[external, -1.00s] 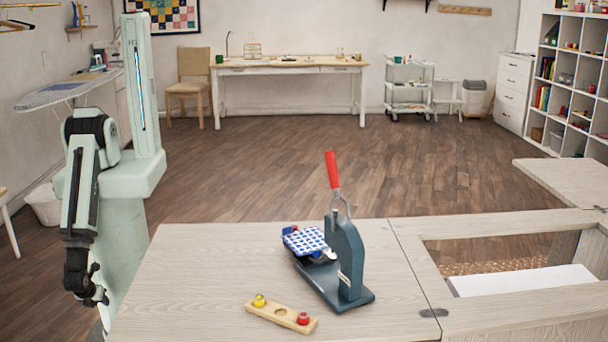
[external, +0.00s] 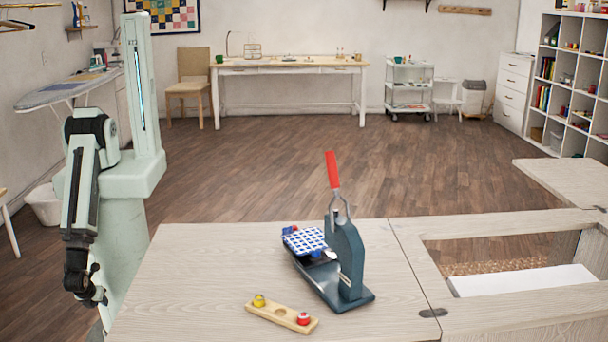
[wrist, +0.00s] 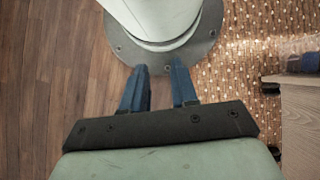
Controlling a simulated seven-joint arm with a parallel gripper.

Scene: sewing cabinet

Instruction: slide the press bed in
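The press (external: 347,258) stands on the light wood table, a dark blue frame with its red handle (external: 332,170) pointing up. Its bed (external: 306,240) sticks out to the left of the frame, topped with a blue-and-white checked piece. A small red part shows at the bed's back edge. My gripper (external: 97,297) hangs low at the left, off the table's left edge and well apart from the press. In the wrist view my gripper (wrist: 160,80) has its two blue fingers apart with nothing between them. The press is not in the wrist view.
A wooden strip (external: 281,315) with a yellow and a red knob lies in front of the press. The tabletop (external: 190,270) left of the press is clear. A cabinet opening (external: 500,255) lies to the right. In the wrist view a table edge (wrist: 301,120) is at right.

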